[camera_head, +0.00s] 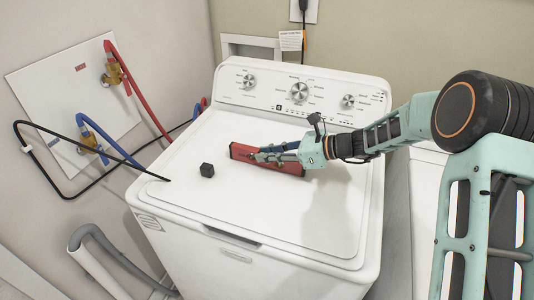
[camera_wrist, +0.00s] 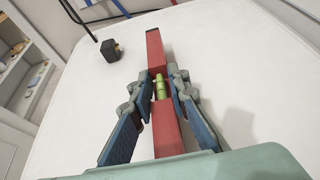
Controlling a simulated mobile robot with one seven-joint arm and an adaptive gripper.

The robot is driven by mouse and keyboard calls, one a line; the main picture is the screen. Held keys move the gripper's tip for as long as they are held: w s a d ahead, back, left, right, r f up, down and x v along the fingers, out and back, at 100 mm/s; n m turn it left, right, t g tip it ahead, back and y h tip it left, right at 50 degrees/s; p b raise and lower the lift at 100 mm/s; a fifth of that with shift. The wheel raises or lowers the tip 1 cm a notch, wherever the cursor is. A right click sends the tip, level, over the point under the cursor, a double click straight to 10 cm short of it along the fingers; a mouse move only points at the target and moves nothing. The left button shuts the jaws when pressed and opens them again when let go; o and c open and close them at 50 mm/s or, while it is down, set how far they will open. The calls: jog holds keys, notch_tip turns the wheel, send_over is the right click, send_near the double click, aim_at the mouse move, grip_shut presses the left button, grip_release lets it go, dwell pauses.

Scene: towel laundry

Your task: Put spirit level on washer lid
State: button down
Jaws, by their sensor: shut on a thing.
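The red spirit level (camera_head: 241,151) is at the middle of the washer lid (camera_head: 270,205), in the head view. It also shows in the wrist view (camera_wrist: 154,52), with a yellow-green vial in its middle. My gripper (camera_head: 262,155) is shut on the spirit level, with one finger on each side near the vial in the wrist view (camera_wrist: 160,82). The level looks to be on or just above the lid; I cannot tell whether it touches. Its near end is partly hidden by my gripper's body in the wrist view.
A small black cube (camera_head: 207,170) sits on the lid left of the level. The control panel (camera_head: 300,92) with knobs rises behind the lid. Red and blue hoses (camera_head: 135,90) run along the left wall. The front of the lid is clear.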

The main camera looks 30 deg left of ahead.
jog(key=shift+r, duration=0.1)
jog(key=shift+f, duration=0.2)
jog(key=c, duration=1.8)
grip_release()
jog(key=shift+c, duration=0.2)
jog(key=shift+r, duration=0.25)
jog(key=v, duration=1.2)
